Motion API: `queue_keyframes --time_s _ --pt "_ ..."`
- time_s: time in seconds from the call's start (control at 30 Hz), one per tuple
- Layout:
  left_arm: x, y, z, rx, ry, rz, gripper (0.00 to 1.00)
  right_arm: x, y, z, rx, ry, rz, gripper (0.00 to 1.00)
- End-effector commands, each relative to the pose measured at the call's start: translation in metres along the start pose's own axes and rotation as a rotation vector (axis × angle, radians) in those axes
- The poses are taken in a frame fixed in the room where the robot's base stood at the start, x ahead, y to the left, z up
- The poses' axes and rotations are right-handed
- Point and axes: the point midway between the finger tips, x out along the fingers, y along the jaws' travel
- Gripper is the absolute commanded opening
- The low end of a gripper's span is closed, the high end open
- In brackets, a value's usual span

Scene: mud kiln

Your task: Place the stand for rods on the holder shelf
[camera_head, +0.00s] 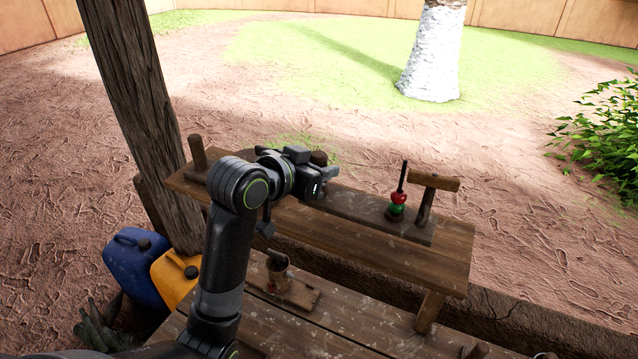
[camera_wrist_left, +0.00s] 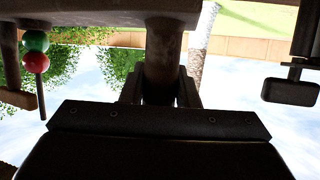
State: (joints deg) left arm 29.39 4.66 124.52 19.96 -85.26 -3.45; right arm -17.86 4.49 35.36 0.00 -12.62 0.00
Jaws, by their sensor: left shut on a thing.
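The stand for rods (camera_head: 365,214) is a long dark wooden base with a T-shaped post at its right end. A rod with a red and a green ball (camera_head: 398,200) stands upright on it. The holder shelf (camera_head: 445,262) is a raised wooden plank, and the stand lies along its top; I cannot tell whether it touches all along. My left gripper (camera_head: 326,180) is shut on the stand's left post, mostly hidden behind the gripper. The left wrist view is upside down and shows the post (camera_wrist_left: 163,55) between the jaws. My right gripper is not in view.
A wooden peg (camera_head: 197,152) stands at the shelf's left end. A thick wooden pillar (camera_head: 140,100) rises at left. Blue (camera_head: 137,268) and yellow (camera_head: 172,280) cans stand below it.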

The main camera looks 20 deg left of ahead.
Motion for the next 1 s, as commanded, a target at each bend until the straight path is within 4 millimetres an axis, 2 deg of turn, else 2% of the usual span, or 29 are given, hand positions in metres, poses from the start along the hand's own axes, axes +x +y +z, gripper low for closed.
queue_keyframes --time_s 0.17,0.37,0.77,0.8,0.93,1.0 --pt "0.006 0.001 0.014 -0.003 -0.002 0.001 0.0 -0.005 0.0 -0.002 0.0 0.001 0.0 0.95" --pt "0.015 0.001 0.037 -0.001 0.0 0.002 0.0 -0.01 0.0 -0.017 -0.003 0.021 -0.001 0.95" --pt "0.018 0.0 0.043 0.0 0.003 0.001 0.0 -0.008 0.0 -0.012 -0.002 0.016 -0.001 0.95" --pt "0.018 0.0 0.043 0.001 0.001 0.0 0.32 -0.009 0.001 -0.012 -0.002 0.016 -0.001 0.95" --pt "0.018 0.0 0.043 0.001 0.001 0.0 0.49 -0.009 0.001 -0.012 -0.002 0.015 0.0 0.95" --pt "0.018 0.0 0.043 0.001 0.001 0.0 0.5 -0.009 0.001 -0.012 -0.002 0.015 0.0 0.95"
